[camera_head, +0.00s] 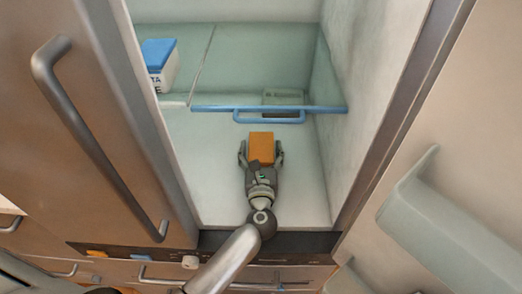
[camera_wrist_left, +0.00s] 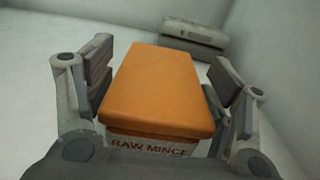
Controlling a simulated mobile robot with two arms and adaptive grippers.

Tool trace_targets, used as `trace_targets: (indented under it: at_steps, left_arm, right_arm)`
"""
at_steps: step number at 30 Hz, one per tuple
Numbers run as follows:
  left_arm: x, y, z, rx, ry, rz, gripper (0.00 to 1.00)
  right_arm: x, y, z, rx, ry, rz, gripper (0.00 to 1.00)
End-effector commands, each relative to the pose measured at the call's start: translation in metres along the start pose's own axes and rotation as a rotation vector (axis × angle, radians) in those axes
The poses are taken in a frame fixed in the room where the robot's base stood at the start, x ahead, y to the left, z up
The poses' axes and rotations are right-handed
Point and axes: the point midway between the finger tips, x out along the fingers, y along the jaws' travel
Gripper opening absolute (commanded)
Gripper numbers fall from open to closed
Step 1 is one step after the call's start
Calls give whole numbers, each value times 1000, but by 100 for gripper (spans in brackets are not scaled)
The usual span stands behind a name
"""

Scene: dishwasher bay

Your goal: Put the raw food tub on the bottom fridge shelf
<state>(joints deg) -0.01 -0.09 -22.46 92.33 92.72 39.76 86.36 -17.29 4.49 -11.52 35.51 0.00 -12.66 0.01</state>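The raw food tub (camera_head: 261,141) has an orange lid and a pale label reading "RAW MINCE" in the left wrist view (camera_wrist_left: 160,90). It is inside the open fridge, over the pale bottom surface (camera_head: 215,165), and appears to rest on it. My left gripper (camera_head: 261,150) reaches in from the front with one finger on each side of the tub. In the left wrist view (camera_wrist_left: 160,85) the fingers are spread, with a narrow gap showing between the pads and the lid. The tub's lower part is mostly hidden. My right gripper is not in view.
A blue bar with a handle (camera_head: 268,109) crosses just beyond the tub. A grey box (camera_wrist_left: 192,35) lies behind it. A white carton with a blue top (camera_head: 160,62) stands at the left. The fridge's right wall (camera_head: 365,80) is close; the open door (camera_head: 460,150) is further right.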

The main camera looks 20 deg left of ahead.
Motion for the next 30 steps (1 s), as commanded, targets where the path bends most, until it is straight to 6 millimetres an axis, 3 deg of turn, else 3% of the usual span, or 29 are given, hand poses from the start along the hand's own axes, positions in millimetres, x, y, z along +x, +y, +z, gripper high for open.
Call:
trace_targets:
  at_steps: [2, 15, 20, 30]
  left_arm:
    - [0, 0, 0, 0, 0, 0, 92]
    - [0, 0, 5, 1, -1, 0, 92]
    - [-25, 0, 0, -2, 3, 0, 92]
    - [-95, 0, 1, -2, 2, 1, 92]
  right_arm:
    - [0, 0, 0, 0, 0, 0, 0]
    - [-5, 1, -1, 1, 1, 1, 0]
    - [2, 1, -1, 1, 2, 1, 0]
    - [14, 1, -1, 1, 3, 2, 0]
